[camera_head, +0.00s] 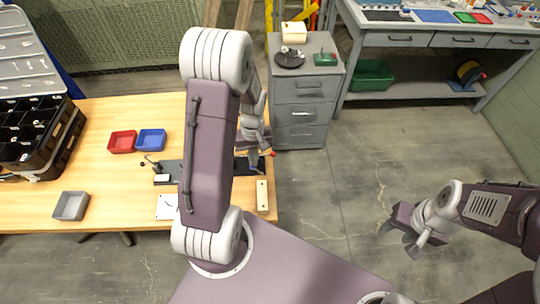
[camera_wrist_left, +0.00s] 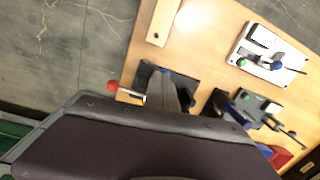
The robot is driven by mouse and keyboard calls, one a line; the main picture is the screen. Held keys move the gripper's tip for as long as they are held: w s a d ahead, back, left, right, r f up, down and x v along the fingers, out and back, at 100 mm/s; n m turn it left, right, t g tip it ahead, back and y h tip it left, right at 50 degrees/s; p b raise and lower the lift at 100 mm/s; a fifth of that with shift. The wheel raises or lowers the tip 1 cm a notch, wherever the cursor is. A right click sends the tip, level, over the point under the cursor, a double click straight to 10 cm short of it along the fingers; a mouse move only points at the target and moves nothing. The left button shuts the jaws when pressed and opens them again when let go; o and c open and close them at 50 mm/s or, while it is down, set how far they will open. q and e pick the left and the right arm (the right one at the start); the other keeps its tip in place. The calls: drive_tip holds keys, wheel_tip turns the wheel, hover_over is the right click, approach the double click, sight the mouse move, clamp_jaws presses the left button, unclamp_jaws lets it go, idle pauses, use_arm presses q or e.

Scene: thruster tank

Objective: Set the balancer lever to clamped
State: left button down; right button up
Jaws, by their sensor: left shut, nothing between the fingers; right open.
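The red-knobbed lever (camera_head: 271,153), which looks like the balancer lever, sticks out at the right end of a dark device on the wooden table. In the left wrist view, its red knob (camera_wrist_left: 113,86) and thin rod point left from the dark base (camera_wrist_left: 146,74). My left gripper (camera_head: 254,163) is shut and empty, pointing down over the device, close beside the lever. Its grey fingers (camera_wrist_left: 166,88) cover part of the device; I cannot tell whether they touch the lever. My right gripper (camera_head: 408,232) is open and empty over the floor, far right of the table.
A pale block (camera_head: 262,196) lies near the table's right edge. Red (camera_head: 122,142), blue (camera_head: 151,140) and grey (camera_head: 71,206) trays and a black crate (camera_head: 40,140) stand to the left. A white-plated fixture (camera_wrist_left: 262,65) is nearby. A grey drawer cabinet (camera_head: 307,95) stands behind right.

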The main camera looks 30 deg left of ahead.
use_arm(q)
drive_tip(key=shift+s+a+f, duration=0.25)
drive_tip(key=shift+s+a, duration=0.1)
drive_tip(key=shift+a, duration=0.15)
drive_tip(key=shift+s+a+f, duration=0.2)
drive_tip(key=shift+s+a, duration=0.1)
drive_tip(key=shift+a, duration=0.15)
drive_tip(key=shift+s+a+f, duration=0.35)
drive_tip(key=shift+a+f, duration=0.15)
drive_tip(key=shift+a, duration=0.1)
drive_tip(key=shift+w+d, duration=0.1)
drive_tip(key=shift+d, duration=0.05)
drive_tip(key=shift+w+d+f, duration=0.25)
drive_tip(key=shift+w+d, duration=0.1)
drive_tip(key=shift+d, duration=0.2)
drive_tip(key=shift+r, duration=0.1)
